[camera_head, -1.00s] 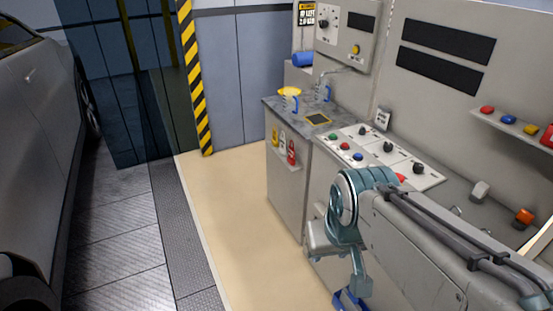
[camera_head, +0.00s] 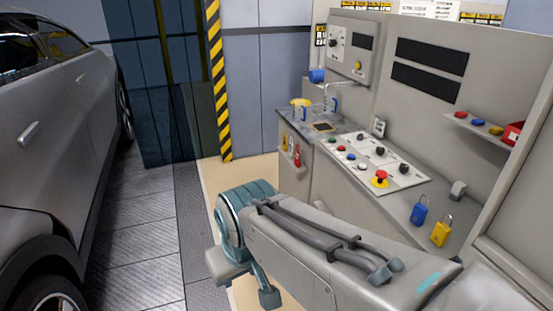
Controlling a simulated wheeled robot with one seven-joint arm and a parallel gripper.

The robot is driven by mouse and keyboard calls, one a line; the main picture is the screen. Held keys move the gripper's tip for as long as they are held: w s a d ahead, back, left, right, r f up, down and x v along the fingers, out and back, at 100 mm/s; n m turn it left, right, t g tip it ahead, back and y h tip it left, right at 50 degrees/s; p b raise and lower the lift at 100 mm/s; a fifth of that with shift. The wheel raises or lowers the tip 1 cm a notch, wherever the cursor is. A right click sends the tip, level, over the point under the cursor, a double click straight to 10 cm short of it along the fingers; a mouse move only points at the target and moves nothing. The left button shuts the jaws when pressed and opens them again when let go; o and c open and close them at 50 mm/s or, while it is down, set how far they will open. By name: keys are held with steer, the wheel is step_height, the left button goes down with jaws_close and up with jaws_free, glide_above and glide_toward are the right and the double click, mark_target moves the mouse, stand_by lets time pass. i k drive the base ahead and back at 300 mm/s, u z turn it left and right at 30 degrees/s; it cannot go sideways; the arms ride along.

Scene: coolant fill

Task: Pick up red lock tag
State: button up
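A red tag (camera_head: 297,157), likely the red lock tag, hangs on the front of the grey cabinet below the counter, beside a yellow tag (camera_head: 285,141). Both are small in the head view. My gripper is not in view; only my arm's links show, crossing the lower middle of the picture. The red tag is clear of my arm in the picture, above and to the right of the arm's bend.
A blue padlock (camera_head: 419,211) and a yellow padlock (camera_head: 441,231) stand on the counter near a red emergency button (camera_head: 381,178). A grey car (camera_head: 55,160) stands at left.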

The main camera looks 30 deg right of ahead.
mark_target(296, 162)
steer(key=u, duration=0.05)
steer(key=i, duration=2.9)
steer(key=z, duration=1.55)
steer(key=i, duration=0.75)
steer(key=z, duration=1.25)
steer(key=i, duration=0.25)
steer(key=z, duration=0.05)
